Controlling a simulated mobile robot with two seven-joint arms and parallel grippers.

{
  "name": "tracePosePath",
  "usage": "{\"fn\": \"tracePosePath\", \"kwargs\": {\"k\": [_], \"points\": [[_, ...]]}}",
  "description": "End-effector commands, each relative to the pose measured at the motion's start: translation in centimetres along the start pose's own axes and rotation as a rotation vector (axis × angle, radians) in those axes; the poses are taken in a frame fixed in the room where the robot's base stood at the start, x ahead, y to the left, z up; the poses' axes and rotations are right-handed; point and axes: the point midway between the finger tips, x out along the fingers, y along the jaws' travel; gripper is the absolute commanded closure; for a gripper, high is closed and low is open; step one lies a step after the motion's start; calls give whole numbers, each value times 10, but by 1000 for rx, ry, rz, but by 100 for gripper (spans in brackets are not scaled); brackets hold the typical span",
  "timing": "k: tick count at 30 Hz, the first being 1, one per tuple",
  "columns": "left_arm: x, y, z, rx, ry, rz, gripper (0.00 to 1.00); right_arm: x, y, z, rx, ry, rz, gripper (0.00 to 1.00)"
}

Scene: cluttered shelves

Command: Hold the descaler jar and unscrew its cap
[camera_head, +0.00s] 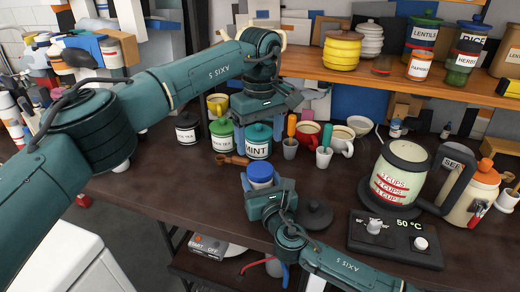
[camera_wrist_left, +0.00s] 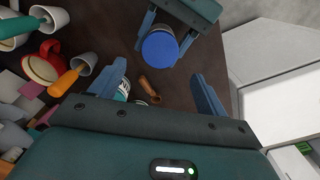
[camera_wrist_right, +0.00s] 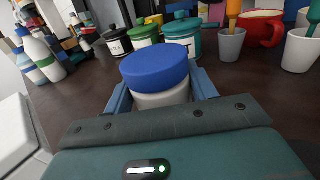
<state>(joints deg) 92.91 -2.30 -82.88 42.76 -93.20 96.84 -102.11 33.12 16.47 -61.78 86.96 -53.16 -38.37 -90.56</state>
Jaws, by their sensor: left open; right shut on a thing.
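The descaler jar, white with a blue cap (camera_head: 261,170), stands upright near the middle of the table. My right gripper (camera_head: 264,187) is shut around its white body (camera_wrist_right: 163,98); the blue cap (camera_wrist_right: 155,66) sits on top, above the fingers. In the left wrist view the cap (camera_wrist_left: 158,46) shows from above between the right gripper's fingers. My left gripper (camera_head: 265,115) is open and empty, higher up and behind the jar in the head view. In its own wrist view its fingers (camera_wrist_left: 163,88) are spread, apart from the cap. The jar's label is not visible.
A mint jar (camera_head: 258,142) and other lidded jars stand just behind. A wooden scoop (camera_head: 233,159) lies to the left, and a dark lid (camera_head: 315,214) to the right. Cups (camera_head: 307,134), a kettle (camera_head: 396,175) and a control box (camera_head: 395,240) stand further right. The table's left front is clear.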

Motion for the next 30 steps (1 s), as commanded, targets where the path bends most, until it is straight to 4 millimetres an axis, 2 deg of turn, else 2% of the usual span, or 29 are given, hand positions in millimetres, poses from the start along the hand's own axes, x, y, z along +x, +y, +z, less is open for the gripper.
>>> {"fn": "tracePosePath", "kwargs": {"k": [6,13,20,30], "points": [[0,0,0,446,-1,0,24,0,0,-1,0,1,-1,100],[0,0,0,786,-1,-1,24,0,0,-1,0,1,-1,100],[9,0,0,890,-3,-1,24,0,0,-1,0,1,-1,100],[59,-1,0,887,-3,-1,24,0,0,-1,0,1,0,100]]}}
